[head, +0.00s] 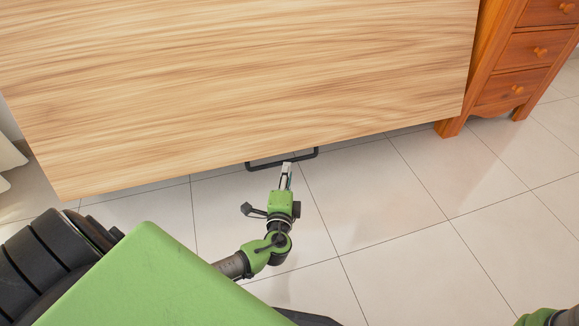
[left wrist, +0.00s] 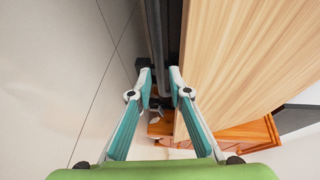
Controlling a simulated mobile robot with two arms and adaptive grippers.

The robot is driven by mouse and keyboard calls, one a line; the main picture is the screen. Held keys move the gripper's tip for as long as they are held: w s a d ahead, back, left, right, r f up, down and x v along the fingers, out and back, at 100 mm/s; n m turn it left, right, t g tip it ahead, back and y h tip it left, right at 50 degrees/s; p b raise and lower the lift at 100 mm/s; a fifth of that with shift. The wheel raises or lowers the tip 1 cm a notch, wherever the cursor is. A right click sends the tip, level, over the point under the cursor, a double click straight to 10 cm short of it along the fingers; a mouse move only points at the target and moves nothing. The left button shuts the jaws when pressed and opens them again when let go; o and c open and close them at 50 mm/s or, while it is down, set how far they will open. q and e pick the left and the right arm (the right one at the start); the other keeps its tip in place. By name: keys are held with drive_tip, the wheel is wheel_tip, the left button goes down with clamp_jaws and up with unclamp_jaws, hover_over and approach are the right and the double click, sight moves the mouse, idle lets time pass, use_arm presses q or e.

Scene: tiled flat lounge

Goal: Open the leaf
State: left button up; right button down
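The leaf (head: 250,80) is a wide, light wood-grained panel filling the upper head view. A black bar handle (head: 265,165) sits along its lower edge. My left gripper (head: 287,166) is at the middle of this handle. In the left wrist view, the two teal-and-grey fingers (left wrist: 162,80) stand apart, with a visible gap between their tips. A long grey bar (left wrist: 156,30), apparently the handle, runs up from between the tips. The leaf's wood face (left wrist: 235,50) lies right of the fingers. I cannot tell whether either finger touches the bar. My right gripper is not in view.
An orange-brown wooden chest of drawers (head: 525,50) stands close to the leaf's right edge. Pale floor tiles (head: 410,220) lie clear in front and to the right. A white object (head: 8,160) shows at the left edge.

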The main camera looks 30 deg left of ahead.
sight(289, 160)
use_arm(q)
drive_tip(key=b+x, duration=0.2)
drive_tip(key=x, duration=0.4)
drive_tip(key=shift+s, duration=0.1)
clamp_jaws()
